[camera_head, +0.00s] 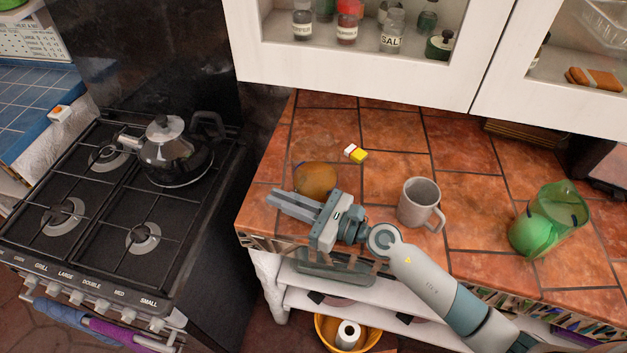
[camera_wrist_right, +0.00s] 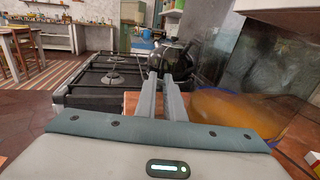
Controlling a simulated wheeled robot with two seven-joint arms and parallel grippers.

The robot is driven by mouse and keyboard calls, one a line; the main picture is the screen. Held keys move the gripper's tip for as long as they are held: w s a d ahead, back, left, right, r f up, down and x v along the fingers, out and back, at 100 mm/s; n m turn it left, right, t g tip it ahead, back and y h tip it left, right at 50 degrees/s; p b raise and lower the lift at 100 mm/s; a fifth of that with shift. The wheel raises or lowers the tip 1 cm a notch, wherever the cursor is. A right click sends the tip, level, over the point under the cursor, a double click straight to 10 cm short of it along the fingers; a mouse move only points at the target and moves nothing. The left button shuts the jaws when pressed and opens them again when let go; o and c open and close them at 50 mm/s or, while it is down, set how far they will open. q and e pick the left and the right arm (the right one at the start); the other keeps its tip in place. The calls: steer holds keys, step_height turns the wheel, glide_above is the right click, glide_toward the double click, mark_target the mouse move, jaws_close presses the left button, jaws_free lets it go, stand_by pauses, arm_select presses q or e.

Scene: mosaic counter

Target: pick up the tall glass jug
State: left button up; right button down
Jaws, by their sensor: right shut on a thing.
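A green see-through glass vessel (camera_head: 562,205), the likeliest tall glass jug in view, is at the right of the counter, with a rounded green shape (camera_head: 533,236) at its lower left. I cannot make out a handle. My right gripper (camera_head: 286,205) is far to its left, over the counter's front left edge, fingers pointing left. In the right wrist view its two fingers (camera_wrist_right: 162,88) are close together. What is between them cannot be made out. A round orange-brown thing (camera_head: 316,178) is right beside the fingers; it also shows in the wrist view (camera_wrist_right: 235,110). My left gripper is out of view.
A grey mug (camera_head: 419,203) stands near my right wrist. A small yellow and white box (camera_head: 356,154) lies behind it. A kettle (camera_head: 172,152) is on the stove (camera_head: 105,205) at the left. A white wall cabinet (camera_head: 360,70) hangs over the tiled counter (camera_head: 480,195).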

stand_by(0.3)
steer(key=shift+r, duration=0.15)
steer(key=shift+r, duration=0.15)
steer(key=shift+r+p, duration=0.35)
steer(key=shift+r, duration=0.15)
step_height(320, 180, up, 3)
steer(key=p, duration=0.1)
step_height(320, 180, up, 6)
steer(key=b, duration=0.2)
glide_above(330, 181)
steer(key=s, duration=0.5)
steer(key=shift+s+d+r, duration=0.15)
steer(key=shift+s+r, duration=0.05)
steer(key=shift+r, duration=0.1)
steer(key=shift+s, duration=0.1)
stand_by(1.3)
